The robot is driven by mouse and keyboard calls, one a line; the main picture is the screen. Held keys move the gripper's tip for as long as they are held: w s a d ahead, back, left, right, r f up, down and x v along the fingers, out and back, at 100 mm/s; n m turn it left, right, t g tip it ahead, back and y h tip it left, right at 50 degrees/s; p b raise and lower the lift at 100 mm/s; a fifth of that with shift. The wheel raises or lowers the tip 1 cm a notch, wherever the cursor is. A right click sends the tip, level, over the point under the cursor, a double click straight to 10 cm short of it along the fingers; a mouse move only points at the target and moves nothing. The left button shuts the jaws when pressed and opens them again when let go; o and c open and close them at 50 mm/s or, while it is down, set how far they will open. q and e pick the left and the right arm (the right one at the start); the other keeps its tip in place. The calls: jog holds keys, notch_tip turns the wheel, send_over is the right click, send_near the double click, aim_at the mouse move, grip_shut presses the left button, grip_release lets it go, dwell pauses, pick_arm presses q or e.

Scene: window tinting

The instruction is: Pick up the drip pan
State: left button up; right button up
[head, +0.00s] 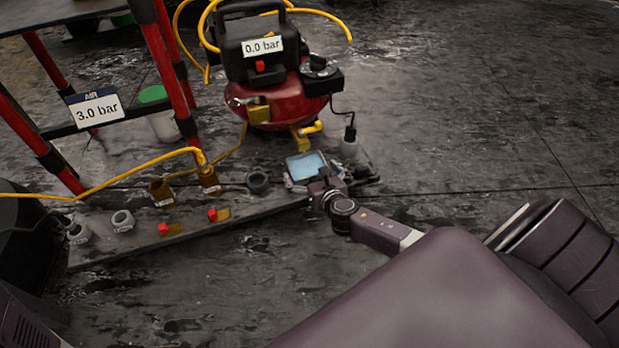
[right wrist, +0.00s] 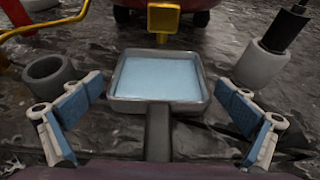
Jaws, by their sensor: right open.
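The drip pan (head: 306,165) is a small grey square tray with a pale blue inside, standing near the right end of a low board on the floor. It also shows in the right wrist view (right wrist: 158,101), with its grey handle pointing toward my wrist. My right gripper (head: 325,184) is at the near side of the pan. In the right wrist view its two blue-padded fingers (right wrist: 155,118) are spread wide on either side of the handle, with nothing between the pads touching them. My left gripper is not in view.
A red and black compressor (head: 272,85) stands behind the pan, with a yellow foot close by. A grey cup (head: 258,182) stands left of the pan and a white cup (head: 350,146) right of it. Yellow hose (head: 110,172) crosses at left. The floor at right is clear.

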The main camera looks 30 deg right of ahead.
jog(key=shift+w+f, duration=0.15)
jog(key=shift+w, duration=0.15)
jog(key=c, duration=1)
jog(key=shift+c, duration=0.5)
jog(key=shift+d, duration=0.1)
